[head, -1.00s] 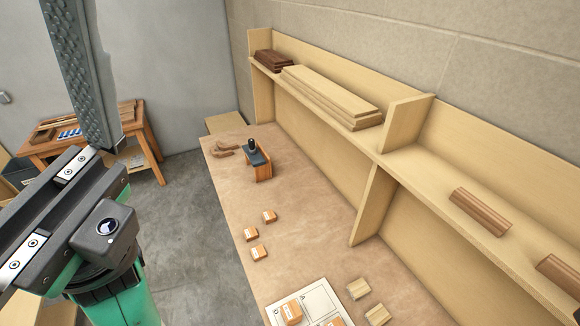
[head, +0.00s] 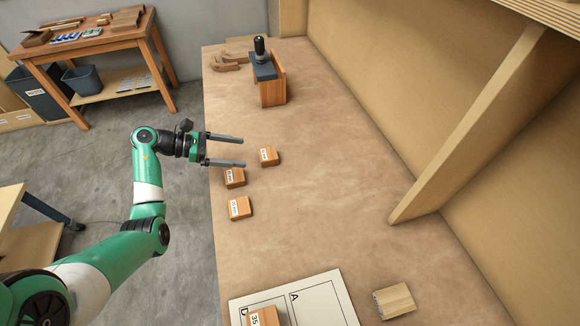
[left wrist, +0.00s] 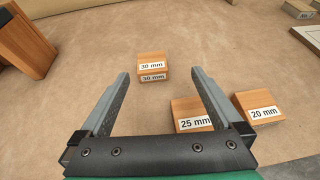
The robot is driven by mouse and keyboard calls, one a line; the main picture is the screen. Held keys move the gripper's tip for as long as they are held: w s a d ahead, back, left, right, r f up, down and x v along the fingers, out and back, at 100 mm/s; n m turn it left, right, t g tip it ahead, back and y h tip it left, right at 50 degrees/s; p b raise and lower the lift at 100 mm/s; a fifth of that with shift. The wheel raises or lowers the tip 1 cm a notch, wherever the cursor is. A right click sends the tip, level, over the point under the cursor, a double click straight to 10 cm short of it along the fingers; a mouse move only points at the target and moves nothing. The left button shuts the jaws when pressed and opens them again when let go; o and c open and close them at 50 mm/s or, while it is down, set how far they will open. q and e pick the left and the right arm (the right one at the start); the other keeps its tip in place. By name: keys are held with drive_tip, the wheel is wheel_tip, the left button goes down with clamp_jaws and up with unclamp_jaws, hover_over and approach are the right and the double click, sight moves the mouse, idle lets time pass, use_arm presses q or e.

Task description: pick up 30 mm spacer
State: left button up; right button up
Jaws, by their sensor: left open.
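The 30 mm spacer (left wrist: 152,62) is a small wooden block with white labels. In the left wrist view it lies on the bench, ahead of and between the open fingers. In the head view the block just right of the fingertips is this spacer (head: 269,156). My left gripper (head: 243,153) is open and empty, over the bench's left edge area. It also shows in the left wrist view (left wrist: 158,80), with its fingers apart on either side of the spacer's line and not touching it. My right gripper is not in view.
The 25 mm spacer (left wrist: 190,114) and 20 mm spacer (left wrist: 258,108) lie close to the right finger in the wrist view. A wooden stand with a dark top (head: 270,90) is farther back. A lettered board (head: 325,300) lies at the front. The bench's middle (head: 320,180) is clear.

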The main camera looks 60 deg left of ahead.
sight(264, 155)
use_arm(q)
drive_tip(key=shift+s+a+f+n+y, duration=0.15)
drive_tip(key=shift+s+a+f, duration=0.05)
drive_tip(key=shift+s+f, duration=0.4)
drive_tip(key=shift+s+a+f+n+y, duration=0.2)
drive_tip(key=shift+s+f, duration=0.25)
drive_tip(key=shift+s, duration=0.2)
drive_tip(key=shift+s+a+r, duration=0.15)
drive_tip(key=shift+a, duration=0.15)
drive_tip(key=x, duration=0.2)
drive_tip(key=b+x, duration=0.1)
drive_tip(key=x, duration=0.3)
drive_tip(key=shift+a+r+b, duration=0.1)
drive_tip(key=shift+r+b, duration=0.15)
drive_tip(key=shift+b, duration=0.05)
drive_tip(key=shift+w, duration=0.55)
drive_tip(key=b+x, duration=0.2)
drive_tip(key=x, duration=0.2)
drive_tip(key=shift+w+f, duration=0.15)
drive_tip(key=shift+w, duration=0.45)
drive_tip(key=c, duration=1.4)
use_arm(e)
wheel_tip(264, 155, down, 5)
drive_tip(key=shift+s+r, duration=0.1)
